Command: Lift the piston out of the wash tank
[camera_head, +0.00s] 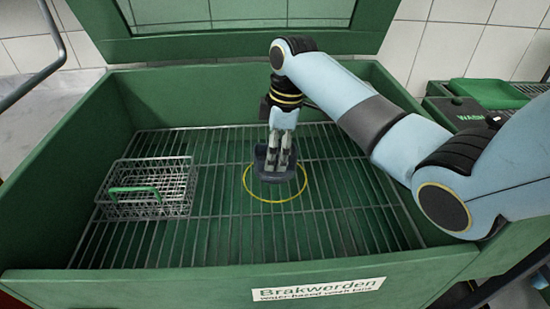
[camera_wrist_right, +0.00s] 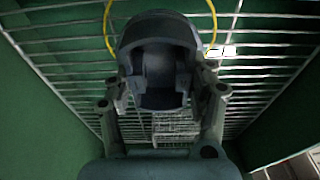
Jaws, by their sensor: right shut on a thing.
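My right gripper (camera_head: 279,152) comes down from above and is shut on the piston. In the right wrist view the piston (camera_wrist_right: 158,60) sits between the fingers of the right gripper (camera_wrist_right: 160,108), its hollow side facing the camera. I cannot tell whether the piston touches the grate or hangs just above it. My left gripper is not in view.
A wire basket (camera_head: 148,190) with a green handle stands on the grate (camera_head: 225,225) at the left. The tank's walls surround the grate, and its green lid (camera_head: 235,45) stands raised behind. A green tray (camera_head: 490,93) is outside at the right.

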